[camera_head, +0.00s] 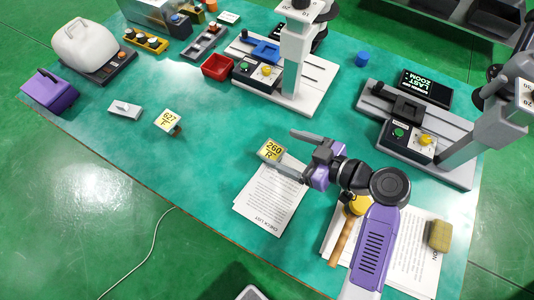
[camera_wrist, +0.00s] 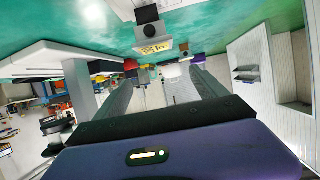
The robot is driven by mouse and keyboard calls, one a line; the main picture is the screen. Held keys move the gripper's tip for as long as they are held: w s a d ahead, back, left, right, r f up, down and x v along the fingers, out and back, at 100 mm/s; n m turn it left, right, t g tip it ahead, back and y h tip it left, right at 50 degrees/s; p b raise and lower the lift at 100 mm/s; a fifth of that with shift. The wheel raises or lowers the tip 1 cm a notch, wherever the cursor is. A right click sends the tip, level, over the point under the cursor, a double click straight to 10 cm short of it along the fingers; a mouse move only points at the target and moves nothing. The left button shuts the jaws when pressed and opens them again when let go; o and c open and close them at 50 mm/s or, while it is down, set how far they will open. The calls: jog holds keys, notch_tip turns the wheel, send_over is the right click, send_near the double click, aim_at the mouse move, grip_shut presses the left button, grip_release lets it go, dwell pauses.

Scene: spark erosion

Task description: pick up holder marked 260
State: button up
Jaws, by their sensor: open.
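The holder marked 260 (camera_head: 271,150) is a small block with a yellow label, on the green table at the top edge of a checklist sheet. My gripper (camera_head: 286,149) is open, its two grey fingers spread and pointing left toward it. The holder is just beyond or at the fingertips; I cannot tell whether they touch. In the wrist view, a grey block with a yellow label (camera_wrist: 155,47), apparently this holder, appears above the gap between my fingers (camera_wrist: 162,70); its text is unreadable there. Nothing shows between the fingers.
A holder marked 627 (camera_head: 167,121) stands to the left. The checklist sheet (camera_head: 270,205) lies below my gripper. A yellow-headed mallet (camera_head: 343,235) and a sponge (camera_head: 438,235) lie near my arm. A white machine stand (camera_head: 315,85) is behind; a grey one (camera_head: 455,165) is right.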

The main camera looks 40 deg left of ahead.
jog(key=b, duration=0.4)
send_near(264, 149)
jog(key=a+f, duration=0.2)
jog(key=shift+w+a+f, duration=0.2)
jog(key=shift+a+f, duration=0.15)
jog(key=shift+a, duration=0.05)
jog(key=shift+p+x, duration=0.75)
jog(key=shift+x, duration=3.15)
jog(key=shift+c, duration=0.2)
grip_shut()
